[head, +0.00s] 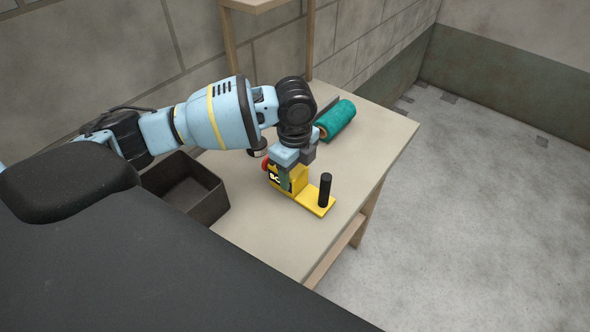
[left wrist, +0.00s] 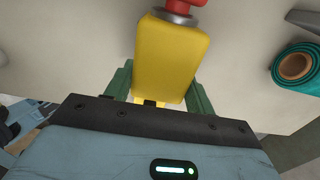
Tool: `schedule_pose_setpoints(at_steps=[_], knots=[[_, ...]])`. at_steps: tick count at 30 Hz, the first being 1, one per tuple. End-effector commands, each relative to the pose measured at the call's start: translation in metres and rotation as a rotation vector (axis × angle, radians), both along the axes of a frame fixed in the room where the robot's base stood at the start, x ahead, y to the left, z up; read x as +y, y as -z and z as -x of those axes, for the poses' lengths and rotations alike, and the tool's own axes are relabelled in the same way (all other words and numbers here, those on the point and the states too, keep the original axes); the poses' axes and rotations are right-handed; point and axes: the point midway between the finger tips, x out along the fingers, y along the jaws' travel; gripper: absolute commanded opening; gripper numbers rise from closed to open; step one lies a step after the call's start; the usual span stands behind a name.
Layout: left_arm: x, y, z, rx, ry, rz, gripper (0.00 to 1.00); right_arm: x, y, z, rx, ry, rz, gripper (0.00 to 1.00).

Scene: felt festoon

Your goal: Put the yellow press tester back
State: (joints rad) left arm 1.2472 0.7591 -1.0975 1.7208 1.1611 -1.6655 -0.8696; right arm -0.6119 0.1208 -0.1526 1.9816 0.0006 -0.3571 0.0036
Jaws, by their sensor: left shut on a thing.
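The yellow press tester (head: 318,202) is on the wooden table. It has a flat yellow base with a black upright post, a yellow block with dark lettering, and a red knob at its left end. My left gripper (head: 290,174) comes down on the yellow block from above and is shut on it. In the left wrist view the yellow block (left wrist: 172,60) sits between the green fingers (left wrist: 160,90), with the red knob beyond it. I cannot tell whether the base touches the table or is slightly raised. My right gripper is not in view.
A dark open bin (head: 207,204) stands at the table's left side. A teal roll (head: 337,118) lies behind the gripper, and it also shows in the left wrist view (left wrist: 300,66). A small black-and-white round object (head: 258,148) is partly hidden by my arm. The tabletop (head: 272,235) in front is bare.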

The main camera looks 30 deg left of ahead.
Motion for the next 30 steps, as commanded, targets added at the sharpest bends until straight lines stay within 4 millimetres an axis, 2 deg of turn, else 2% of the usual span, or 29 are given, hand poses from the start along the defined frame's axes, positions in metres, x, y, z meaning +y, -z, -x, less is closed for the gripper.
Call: schedule_pose_setpoints(at_steps=[7,8,12,23,26,30], knots=[[0.0,0.002,0.0,-0.001,0.0,0.001,0.26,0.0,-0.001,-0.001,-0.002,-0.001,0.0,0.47],[0.0,0.002,0.0,-0.001,0.0,0.001,0.57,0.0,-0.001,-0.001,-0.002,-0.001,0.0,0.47],[0.0,0.002,0.0,-0.001,0.0,0.0,0.75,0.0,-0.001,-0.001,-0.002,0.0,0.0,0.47],[0.0,-0.001,0.0,-0.001,0.001,0.0,0.76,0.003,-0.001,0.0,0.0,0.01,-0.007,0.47],[0.0,-0.012,-0.001,-0.004,0.0,0.001,0.76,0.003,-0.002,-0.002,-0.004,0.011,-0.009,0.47],[0.0,-0.037,-0.001,-0.007,0.001,0.001,0.76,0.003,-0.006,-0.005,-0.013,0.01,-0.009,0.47]])
